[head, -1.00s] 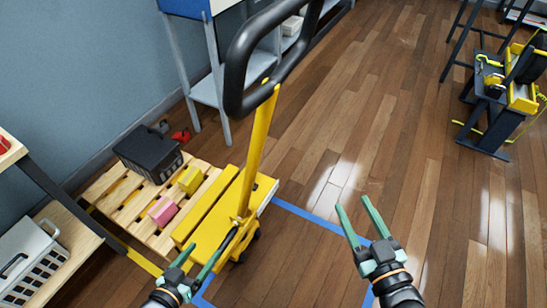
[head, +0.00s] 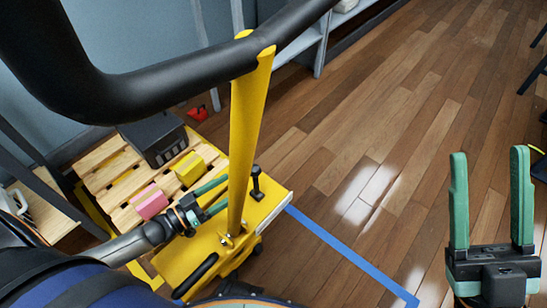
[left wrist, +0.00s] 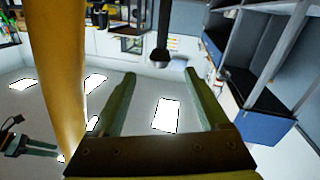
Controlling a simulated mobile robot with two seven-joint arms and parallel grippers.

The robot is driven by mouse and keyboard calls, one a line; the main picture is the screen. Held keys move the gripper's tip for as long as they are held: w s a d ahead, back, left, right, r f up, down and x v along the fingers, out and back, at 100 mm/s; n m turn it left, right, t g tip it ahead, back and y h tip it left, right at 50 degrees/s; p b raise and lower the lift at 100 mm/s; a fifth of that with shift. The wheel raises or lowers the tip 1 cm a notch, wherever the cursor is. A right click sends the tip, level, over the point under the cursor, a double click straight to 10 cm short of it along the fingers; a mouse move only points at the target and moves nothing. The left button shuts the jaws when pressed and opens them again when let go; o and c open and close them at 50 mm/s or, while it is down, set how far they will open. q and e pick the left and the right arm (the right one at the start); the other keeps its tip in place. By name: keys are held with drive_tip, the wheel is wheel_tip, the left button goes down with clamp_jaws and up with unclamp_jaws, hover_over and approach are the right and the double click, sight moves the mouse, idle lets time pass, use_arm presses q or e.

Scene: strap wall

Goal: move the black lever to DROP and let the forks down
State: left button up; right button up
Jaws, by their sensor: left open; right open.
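The black lever (head: 257,183) stands up from the yellow pallet truck (head: 185,262), just right of its pole (head: 248,130). My left gripper (head: 224,192) is open and empty, left of the lever, its tips close to the pole and partly behind it. My right gripper (head: 488,200) is open and empty at the right, over the floor. The forks are hidden under the wooden pallet (head: 98,178). Lever markings are not readable.
The truck's thick black handle loop (head: 150,92) crosses the upper left. A dark crate (head: 155,140), a yellow box (head: 189,169) and a pink box (head: 149,202) are on the pallet. Blue tape (head: 345,252) marks the floor.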

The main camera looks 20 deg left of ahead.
sight(256, 182)
use_arm(q)
drive_tip(key=b+x, duration=0.3)
drive_tip(key=x, duration=0.9)
drive_tip(key=shift+w, duration=0.15)
clamp_jaws()
idle(1.0)
